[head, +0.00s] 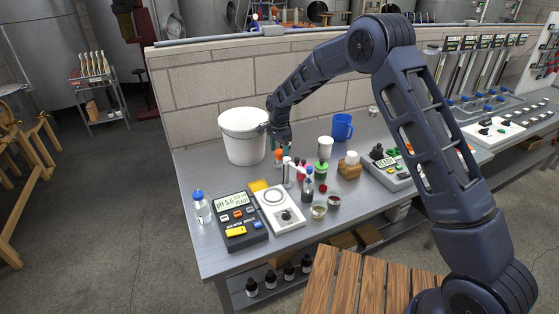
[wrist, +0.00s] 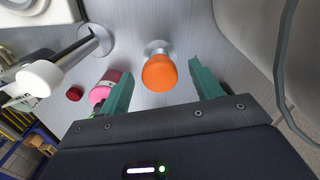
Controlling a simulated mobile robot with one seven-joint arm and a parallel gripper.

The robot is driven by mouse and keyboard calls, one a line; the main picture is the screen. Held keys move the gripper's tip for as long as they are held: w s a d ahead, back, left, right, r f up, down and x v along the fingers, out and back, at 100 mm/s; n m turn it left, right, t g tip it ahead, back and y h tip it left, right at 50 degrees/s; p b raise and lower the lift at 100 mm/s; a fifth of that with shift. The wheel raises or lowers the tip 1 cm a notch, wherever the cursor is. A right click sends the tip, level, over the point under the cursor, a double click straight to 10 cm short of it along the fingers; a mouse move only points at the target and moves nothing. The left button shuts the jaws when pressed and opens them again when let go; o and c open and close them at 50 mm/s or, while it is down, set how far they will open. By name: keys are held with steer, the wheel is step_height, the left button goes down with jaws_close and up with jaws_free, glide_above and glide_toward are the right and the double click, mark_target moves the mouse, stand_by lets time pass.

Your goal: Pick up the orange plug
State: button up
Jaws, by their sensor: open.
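The orange plug (wrist: 159,74) shows in the wrist view, standing on the grey bench top with a pale base behind its orange head. In the head view a small orange patch of it (head: 278,155) shows just below my gripper (head: 283,146). In the wrist view my gripper (wrist: 160,80) is open, its two green fingers apart, one on each side of the plug in the picture. The plug lies between the fingertip lines, with gaps on both sides. I cannot tell whether the fingertips are down at its height.
A white bucket (head: 243,141) stands close left of my gripper. In the wrist view a pink item (wrist: 104,87) and a dark red cap (wrist: 74,94) lie left of the fingers. A stirrer (head: 280,209), pH meter (head: 239,220) and blue mug (head: 342,127) stand on the bench (head: 190,168).

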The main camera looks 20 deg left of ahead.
mark_target(280, 160)
steer(key=shift+d+f, duration=0.1)
steer(key=shift+f, duration=1.9)
steer(key=c, duration=1.1)
steer(key=shift+w+r, duration=0.1)
steer(key=shift+r, duration=0.05)
